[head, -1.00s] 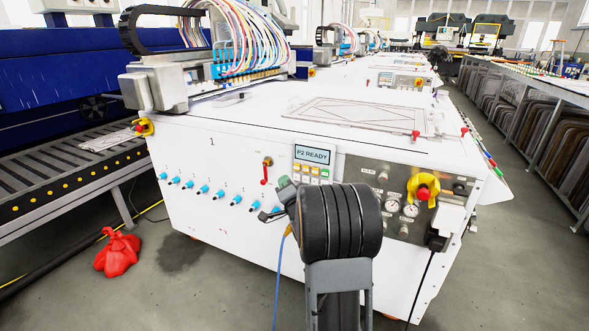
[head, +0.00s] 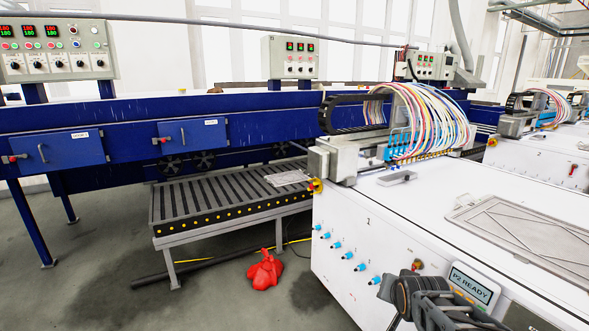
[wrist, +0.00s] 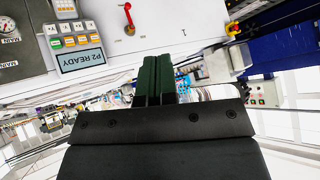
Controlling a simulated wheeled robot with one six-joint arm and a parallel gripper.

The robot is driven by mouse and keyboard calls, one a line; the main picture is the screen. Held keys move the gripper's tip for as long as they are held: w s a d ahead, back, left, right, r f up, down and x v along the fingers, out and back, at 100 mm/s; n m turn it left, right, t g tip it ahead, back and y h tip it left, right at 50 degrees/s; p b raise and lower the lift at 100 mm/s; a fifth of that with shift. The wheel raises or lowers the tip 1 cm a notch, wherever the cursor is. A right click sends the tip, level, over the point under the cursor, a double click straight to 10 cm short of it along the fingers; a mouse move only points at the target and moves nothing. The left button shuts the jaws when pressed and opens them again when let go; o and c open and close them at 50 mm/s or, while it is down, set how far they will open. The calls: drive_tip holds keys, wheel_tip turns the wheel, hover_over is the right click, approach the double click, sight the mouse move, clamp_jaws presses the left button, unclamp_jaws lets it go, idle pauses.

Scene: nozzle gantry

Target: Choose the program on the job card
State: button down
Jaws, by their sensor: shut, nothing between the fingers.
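The control panel's display (head: 470,285) reads "P2 READY" on the white cabinet front, at lower right of the head view. My arm covers part of the panel there. In the wrist view, which is upside down, the display (wrist: 82,60) and its buttons (wrist: 76,41), in white, green, yellow and orange, show at upper left. My gripper (wrist: 158,62) is shut and empty, its dark green fingers pressed together, with the panel off to their left. In the head view my gripper (head: 386,289) is left of the display. I cannot make out a job card.
A red lever (head: 416,265) and a row of blue valves (head: 348,255) are on the cabinet front. A roller conveyor (head: 205,207) and blue machine (head: 100,140) stand at left. A red object (head: 264,271) lies on the floor. Open floor shows at lower left.

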drive_tip(key=s+a+r+n+g+y+p, duration=0.1)
drive_tip(key=s+a+r+n+g+p, duration=0.1)
drive_tip(key=s, duration=0.4)
drive_tip(key=s+a+r+n+g+p, duration=0.3)
drive_tip(key=s+a+r+p, duration=0.2)
drive_tip(key=s, duration=0.2)
drive_tip(key=shift+r+n+y, duration=0.3)
drive_tip(key=shift+y, duration=0.1)
idle(1.0)
